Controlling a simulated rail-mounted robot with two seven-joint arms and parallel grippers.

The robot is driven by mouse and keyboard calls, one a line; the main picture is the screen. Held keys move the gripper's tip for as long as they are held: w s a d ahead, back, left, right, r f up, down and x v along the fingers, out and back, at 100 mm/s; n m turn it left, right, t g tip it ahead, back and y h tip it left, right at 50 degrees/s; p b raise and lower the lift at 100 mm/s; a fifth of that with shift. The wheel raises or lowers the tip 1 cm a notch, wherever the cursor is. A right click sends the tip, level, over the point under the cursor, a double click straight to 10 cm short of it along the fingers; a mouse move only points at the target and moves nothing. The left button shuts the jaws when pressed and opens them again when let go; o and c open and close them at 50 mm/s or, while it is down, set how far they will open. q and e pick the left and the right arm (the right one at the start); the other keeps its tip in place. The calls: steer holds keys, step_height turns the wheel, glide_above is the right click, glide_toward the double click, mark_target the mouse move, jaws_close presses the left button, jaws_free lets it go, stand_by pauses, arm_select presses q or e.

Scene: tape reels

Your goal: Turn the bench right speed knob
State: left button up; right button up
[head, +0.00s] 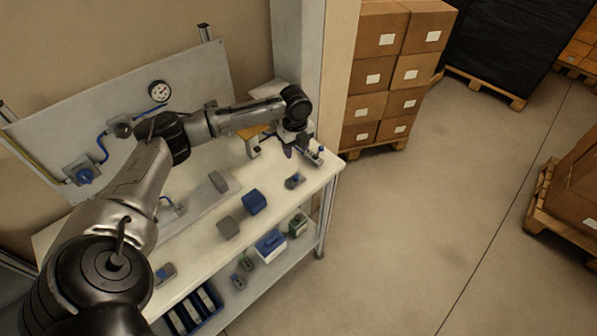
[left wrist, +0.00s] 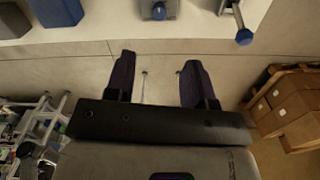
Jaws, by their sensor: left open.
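A small grey box with a blue knob (head: 294,181) sits near the front edge of the bench, toward its right end. It looks like the right speed knob, and it also shows at the top middle of the left wrist view (left wrist: 158,10). My left gripper (head: 300,151) is above the right end of the bench, beyond that knob, apart from it. In the left wrist view its two dark fingers (left wrist: 157,68) are spread and empty, with floor showing between them. My right gripper is in neither view.
A blue-tipped lever (left wrist: 244,36) stands at the bench's right end. A blue block (head: 253,202) and a grey block (head: 228,228) lie left of the knob. Another small knob box (head: 165,273) is at the bench's left.

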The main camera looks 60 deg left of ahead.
mark_target(296, 176)
arm_select(q)
step_height(296, 176, down, 13)
steer(key=shift+s+f+b, duration=0.1)
steer(key=shift+b, duration=0.35)
jaws_close()
steer(key=shift+r+n+p, duration=0.3)
steer(key=shift+n+p, duration=0.2)
steer(key=shift+p, duration=0.4)
steer(key=n+p, duration=0.4)
steer(key=shift+d+r+p, duration=0.1)
steer(key=shift+p, duration=0.3)
steer(key=shift+n+p, duration=0.8)
steer(key=shift+n, duration=0.3)
steer(key=n+p, duration=0.4)
steer(key=n, duration=0.1)
steer(key=n+p, duration=0.2)
steer(key=n, duration=0.3)
steer(key=shift+f+n+p, duration=0.2)
steer(key=shift+n+p, duration=0.15)
steer(key=shift+n, duration=0.05)
